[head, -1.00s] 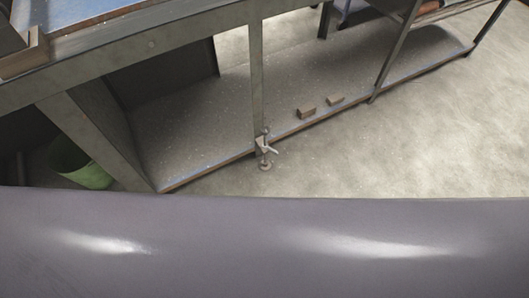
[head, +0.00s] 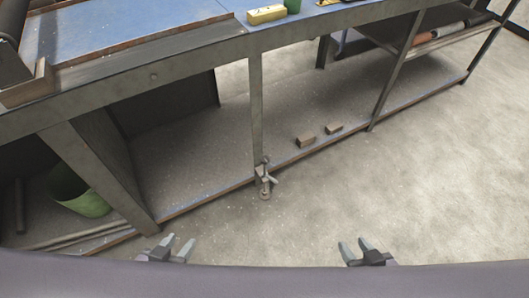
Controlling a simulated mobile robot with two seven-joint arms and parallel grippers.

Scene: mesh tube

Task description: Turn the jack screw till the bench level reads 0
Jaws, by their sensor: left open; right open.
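The jack screw (head: 266,180) is at the foot of the bench's middle front leg, with a small cross handle and a round foot on the floor. The bench level (head: 266,14) appears to be the yellow block on the blue bench top at the top edge; its reading is too small to make out. My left gripper (head: 172,243) is open and empty, low in the view, left of the jack and apart from it. My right gripper (head: 355,248) is open and empty, low and right of the jack, also apart from it.
The steel-framed bench (head: 200,50) has a lower shelf (head: 190,170) with two small wooden blocks (head: 306,141) near its edge. A green bin (head: 78,192) stands at left. A green object (head: 293,6) is beside the yellow block. The floor (head: 400,180) at right is clear.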

